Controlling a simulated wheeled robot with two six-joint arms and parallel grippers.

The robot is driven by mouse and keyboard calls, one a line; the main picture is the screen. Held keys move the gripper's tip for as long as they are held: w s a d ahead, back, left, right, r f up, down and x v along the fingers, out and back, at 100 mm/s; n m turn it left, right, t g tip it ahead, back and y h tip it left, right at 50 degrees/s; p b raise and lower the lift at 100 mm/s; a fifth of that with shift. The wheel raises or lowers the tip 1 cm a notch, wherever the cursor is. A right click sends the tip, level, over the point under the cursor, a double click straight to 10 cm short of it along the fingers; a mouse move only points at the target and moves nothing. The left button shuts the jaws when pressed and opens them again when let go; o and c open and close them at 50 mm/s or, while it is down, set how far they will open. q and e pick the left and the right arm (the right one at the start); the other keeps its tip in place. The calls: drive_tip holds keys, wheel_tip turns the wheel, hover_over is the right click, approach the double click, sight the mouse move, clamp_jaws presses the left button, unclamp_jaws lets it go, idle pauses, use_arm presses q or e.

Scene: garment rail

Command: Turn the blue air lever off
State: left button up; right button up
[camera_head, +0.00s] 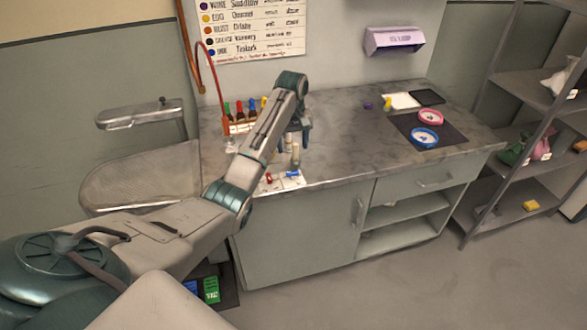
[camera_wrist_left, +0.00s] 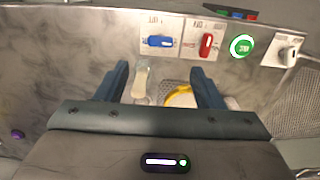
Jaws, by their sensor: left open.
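The blue air lever (camera_head: 292,174) sits on a white labelled plate at the front left edge of the counter. In the left wrist view the blue lever (camera_wrist_left: 160,41) lies sideways across its plate; the label is too small to read surely. A red lever (camera_wrist_left: 206,44) beside it points lengthwise; it also shows in the head view (camera_head: 269,178). My left gripper (camera_head: 295,143) is open above the counter, just behind the levers. In the wrist view its fingers (camera_wrist_left: 160,76) stand apart, and the blue lever lies beyond their tips, untouched. My right gripper is out of view.
A pale upright piece (camera_wrist_left: 140,80) and a yellow-rimmed round thing (camera_wrist_left: 180,97) show between the fingers. Colour-topped bottles (camera_head: 245,112) stand behind the gripper. The counter's middle (camera_head: 345,145) is clear.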

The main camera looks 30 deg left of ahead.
sight(292, 172)
use_arm(q)
wheel_tip(292, 172, down, 9)
drive_tip(key=p, duration=0.2)
drive_tip(key=shift+f+p, duration=0.2)
drive_tip(key=shift+p, duration=0.15)
drive_tip(key=shift+f, duration=0.7)
drive_tip(key=shift+r, duration=0.1)
drive_tip(key=c, duration=1)
